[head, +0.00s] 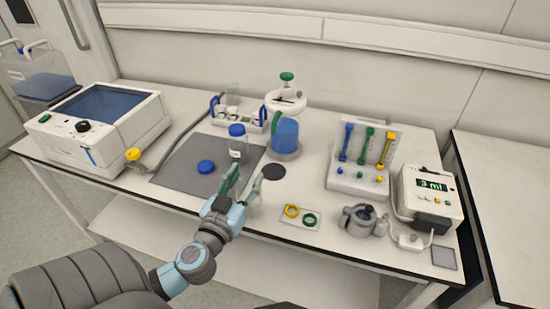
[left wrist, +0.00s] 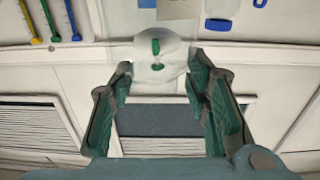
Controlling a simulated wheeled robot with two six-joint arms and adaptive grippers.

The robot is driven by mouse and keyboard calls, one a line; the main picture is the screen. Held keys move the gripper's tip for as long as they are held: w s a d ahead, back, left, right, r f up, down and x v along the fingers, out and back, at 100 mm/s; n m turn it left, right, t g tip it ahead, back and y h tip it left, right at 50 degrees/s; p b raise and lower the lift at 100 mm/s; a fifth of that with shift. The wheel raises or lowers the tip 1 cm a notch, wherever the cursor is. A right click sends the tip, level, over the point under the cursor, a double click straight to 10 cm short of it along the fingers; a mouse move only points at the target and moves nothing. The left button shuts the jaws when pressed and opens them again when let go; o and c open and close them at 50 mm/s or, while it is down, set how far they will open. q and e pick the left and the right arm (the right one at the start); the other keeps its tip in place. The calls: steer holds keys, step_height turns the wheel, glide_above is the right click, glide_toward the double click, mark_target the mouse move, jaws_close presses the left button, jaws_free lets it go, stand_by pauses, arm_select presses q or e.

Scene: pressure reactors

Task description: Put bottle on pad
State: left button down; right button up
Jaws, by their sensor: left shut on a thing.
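My left gripper (head: 244,181) is shut on a clear bottle, over the front of the bench. The bottle is faint beside the fingers in the head view, and its outline is hard to make out. In the left wrist view, a see-through body with a pale label (left wrist: 178,9) shows beyond the fingers (left wrist: 160,78). A small round dark pad (head: 273,172) lies just right of the gripper, with nothing on it. A grey square pad (head: 444,257) lies bare at the front right. A blue-capped bottle (head: 237,138) stands behind the gripper. My right gripper is not in view.
A large grey mat (head: 180,176) bears a loose blue cap (head: 206,167). A reactor with a blue vessel (head: 285,137) stands behind the round pad. Yellow and green rings (head: 301,217), a metal vessel (head: 362,220), a syringe rack (head: 362,160) and a display unit (head: 430,198) stand rightward.

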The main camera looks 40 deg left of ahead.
mark_target(249, 172)
arm_select(q)
steer(key=x, duration=0.3)
steer(key=shift+w+r, duration=0.1)
steer(key=shift+r, duration=0.2)
steer(key=f+x, duration=0.2)
steer(key=x, duration=1.2)
steer(key=shift+w+f, duration=0.3)
steer(key=shift+w, duration=0.1)
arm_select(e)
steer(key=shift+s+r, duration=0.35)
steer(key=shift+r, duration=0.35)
arm_select(q)
steer(key=shift+s+f, duration=0.1)
steer(key=c, duration=0.9)
jaws_free()
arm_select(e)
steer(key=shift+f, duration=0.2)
